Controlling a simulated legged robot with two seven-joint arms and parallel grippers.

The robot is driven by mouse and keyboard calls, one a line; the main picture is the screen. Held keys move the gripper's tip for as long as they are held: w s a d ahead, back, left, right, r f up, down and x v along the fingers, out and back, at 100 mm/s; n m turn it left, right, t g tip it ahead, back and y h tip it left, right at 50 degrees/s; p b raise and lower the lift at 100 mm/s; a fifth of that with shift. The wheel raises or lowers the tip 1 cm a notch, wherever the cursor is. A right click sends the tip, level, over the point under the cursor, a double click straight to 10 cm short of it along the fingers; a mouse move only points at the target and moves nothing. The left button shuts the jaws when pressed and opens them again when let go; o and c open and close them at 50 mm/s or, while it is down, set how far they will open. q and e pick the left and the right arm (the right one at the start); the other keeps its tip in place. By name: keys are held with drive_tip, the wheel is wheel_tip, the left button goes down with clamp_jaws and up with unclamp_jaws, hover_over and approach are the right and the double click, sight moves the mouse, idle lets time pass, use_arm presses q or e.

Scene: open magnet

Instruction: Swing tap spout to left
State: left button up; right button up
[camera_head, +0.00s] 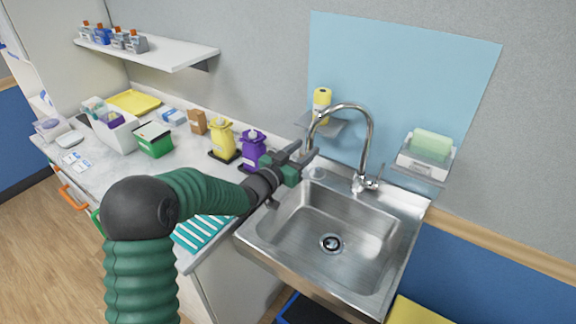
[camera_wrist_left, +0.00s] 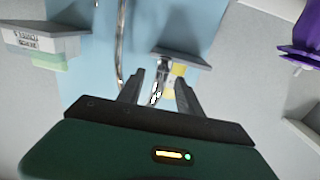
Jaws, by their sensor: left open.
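The chrome tap (camera_head: 368,140) stands at the back of the sink, its curved spout arching to the left and its end hanging at the left side of the basin. My left gripper (camera_head: 305,154) is at the spout's end, fingers apart. In the left wrist view the shiny spout end (camera_wrist_left: 161,72) shows between the two open fingertips (camera_wrist_left: 159,78); I cannot tell if either finger touches it. The tap's upright pipe (camera_wrist_left: 122,45) shows left of the fingers there. My right gripper is not in view.
The steel sink basin (camera_head: 315,225) is empty. A yellow bottle (camera_head: 321,102) stands on a small wall shelf behind the spout. A green sponge (camera_head: 431,145) sits in a holder at right. Purple (camera_head: 252,150) and yellow (camera_head: 222,140) dispensers stand on the counter near my left arm.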

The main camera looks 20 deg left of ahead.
use_arm(q)
drive_tip(key=v, duration=0.9)
drive_tip(key=shift+s+b, duration=0.35)
drive_tip(key=shift+c, duration=0.9)
drive_tip(key=shift+d+f+m, duration=0.1)
drive_tip(key=shift+d+m, duration=0.05)
drive_tip(key=shift+m, duration=0.35)
drive_tip(key=shift+c, duration=1.1)
drive_tip(key=shift+s+d+f+m+h+b, duration=0.15)
drive_tip(key=shift+m+b, duration=0.15)
drive_tip(key=shift+m, duration=0.3)
drive_tip(key=shift+r+m+h+b, duration=0.15)
drive_tip(key=shift+m+b, duration=0.1)
drive_tip(key=shift+m, duration=0.35)
drive_tip(key=shift+c, duration=1.2)
drive_tip(key=m, duration=0.2)
drive_tip(key=m+b, duration=0.1)
drive_tip(key=m, duration=0.2)
drive_tip(key=s+d+m+h, duration=0.1)
drive_tip(key=m, duration=0.2)
drive_tip(key=shift+f+g+b, duration=0.25)
drive_tip(key=shift+g+b, duration=0.05)
drive_tip(key=shift+b, duration=0.1)
clamp_jaws()
drive_tip(key=w+d+m+h+p, duration=0.1)
drive_tip(key=w+d+m, duration=0.1)
drive_tip(key=w+m, duration=0.6)
drive_tip(key=shift+w+r+m+g+h, duration=0.3)
drive_tip(key=shift+w+m, duration=0.1)
drive_tip(key=shift+w, duration=0.7)
